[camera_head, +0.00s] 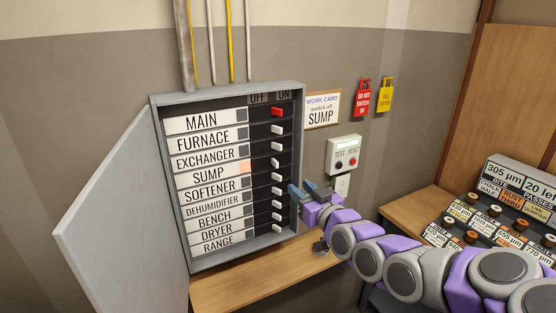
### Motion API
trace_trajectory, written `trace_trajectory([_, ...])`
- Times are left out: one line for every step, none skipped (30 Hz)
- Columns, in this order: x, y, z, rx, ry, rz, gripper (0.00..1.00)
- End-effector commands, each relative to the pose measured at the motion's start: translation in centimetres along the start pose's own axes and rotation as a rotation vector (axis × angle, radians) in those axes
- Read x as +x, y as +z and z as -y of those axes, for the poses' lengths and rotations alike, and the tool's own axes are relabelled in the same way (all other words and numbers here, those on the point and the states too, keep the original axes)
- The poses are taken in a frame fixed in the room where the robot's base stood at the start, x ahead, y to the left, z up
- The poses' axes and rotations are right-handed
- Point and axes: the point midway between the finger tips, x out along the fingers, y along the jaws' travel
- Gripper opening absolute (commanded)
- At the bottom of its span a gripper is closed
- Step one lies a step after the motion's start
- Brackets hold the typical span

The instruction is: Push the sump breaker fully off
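The grey breaker panel (299,150) hangs on the wall with its door swung open to the left. The sump breaker (275,162) is the white lever in the fourth row, beside the SUMP label (209,175) and a pale orange patch. Its lever sits toward the ON side, in line with the other white levers. My gripper (301,187) is at the panel's right edge, right of and below the sump lever and apart from it. Its two blue-grey fingertips look separated, with nothing seen between them.
The red MAIN lever (276,112) tops the column; other breakers lie close above and below sump. A work card (322,110) reads "switch off SUMP". A test/reset box (344,154) and red (362,98) and yellow (385,97) tags are to the right. A wooden bench (245,284) is below.

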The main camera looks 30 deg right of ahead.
Motion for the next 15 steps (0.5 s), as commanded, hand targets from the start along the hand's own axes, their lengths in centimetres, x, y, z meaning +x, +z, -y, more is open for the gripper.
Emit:
trace_trajectory([0.2,-0.4,-0.2,0.002,0.000,0.002,0.36])
trace_trajectory([0.3,-0.4,-0.4,0.003,0.001,0.002,0.36])
trace_trajectory([0.4,-0.4,-0.4,0.004,0.001,0.002,0.36])
trace_trajectory([0.6,-0.4,-0.5,0.004,0.002,0.002,0.36])
trace_trajectory([0.7,-0.4,-0.5,0.005,0.002,0.001,0.36])
trace_trajectory([0.8,-0.4,-0.5,0.004,0.002,0.001,0.36])
trace_trajectory([0.9,-0.4,-0.5,0.003,0.002,0.002,0.36])
trace_trajectory([1.0,-0.4,-0.5,0.002,0.002,0.002,0.36])
trace_trajectory([1.1,-0.4,-0.5,0.001,0.002,0.003,0.36])
trace_trajectory([1.2,-0.4,-0.5,0.001,0.002,0.002,0.36])
trace_trajectory([1.3,-0.4,-0.5,0.001,0.002,0.002,0.36])
trace_trajectory([1.4,-0.4,-0.5,0.002,0.002,0.002,0.36])
trace_trajectory([1.5,-0.4,-0.5,0.002,0.002,0.002,0.36])
trace_trajectory([1.6,-0.3,-0.5,0.001,0.002,0.003,0.36])
trace_trajectory([1.7,-0.3,-0.4,0.000,0.002,0.004,0.36])
